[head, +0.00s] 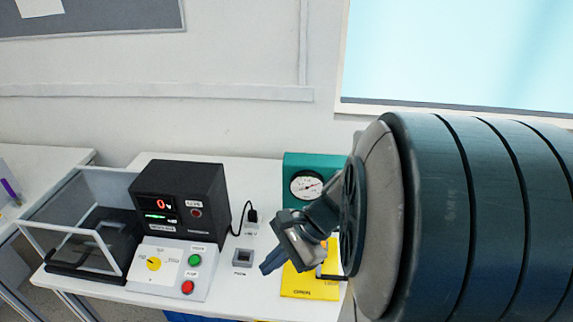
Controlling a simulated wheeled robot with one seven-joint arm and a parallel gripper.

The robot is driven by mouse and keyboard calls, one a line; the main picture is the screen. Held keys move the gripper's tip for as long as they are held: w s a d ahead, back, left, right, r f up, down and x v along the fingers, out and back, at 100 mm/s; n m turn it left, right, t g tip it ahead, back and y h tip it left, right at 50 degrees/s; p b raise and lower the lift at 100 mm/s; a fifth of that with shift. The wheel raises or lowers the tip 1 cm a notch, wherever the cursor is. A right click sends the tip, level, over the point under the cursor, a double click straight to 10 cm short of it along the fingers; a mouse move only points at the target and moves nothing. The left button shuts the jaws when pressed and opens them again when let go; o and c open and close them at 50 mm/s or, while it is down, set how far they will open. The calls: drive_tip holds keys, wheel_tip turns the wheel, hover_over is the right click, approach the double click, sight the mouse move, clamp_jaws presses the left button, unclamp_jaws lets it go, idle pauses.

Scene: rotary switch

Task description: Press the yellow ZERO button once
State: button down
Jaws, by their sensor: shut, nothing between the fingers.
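A white sloped control panel (168,270) stands at the front of the bench. It carries a round yellow knob (153,264) with small labels around it, a green button (195,260) and a red button (187,287). The labels are too small to read, and I cannot make out a yellow button marked ZERO. Behind the panel, a black display box (205,185) shows red digits that look like a zero, with green marks below. My gripper (267,266) is shut and empty, pointing down-left, right of the panel and apart from its buttons.
A clear-walled enclosure (88,185) stands left of the box. A small grey square fixture (243,257) is close to my fingertips. A teal gauge unit (296,163) and a yellow plate (308,287) are partly behind my arm. Bare white bench (253,172) lies behind the cable.

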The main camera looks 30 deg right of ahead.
drive_tip(key=w+d+f+m+t+h+b, duration=0.2)
drive_tip(key=d+m+t, duration=0.5)
drive_tip(key=d+m, duration=0.5)
drive_tip(key=w+d+f+m+t+h+b, duration=0.2)
drive_tip(key=d+f+m+t, duration=0.3)
drive_tip(key=d+m, duration=0.6)
drive_tip(key=shift+w+d+m+t, duration=0.35)
drive_tip(key=shift+w+m+t, duration=0.45)
drive_tip(key=shift+t, duration=0.3)
drive_tip(key=w+d, duration=0.4)
drive_tip(key=w, duration=0.3)
drive_tip(key=shift+w+d, duration=0.25)
drive_tip(key=shift+r, duration=0.1)
drive_tip(key=shift+w+d, duration=0.25)
drive_tip(key=shift+w, duration=0.1)
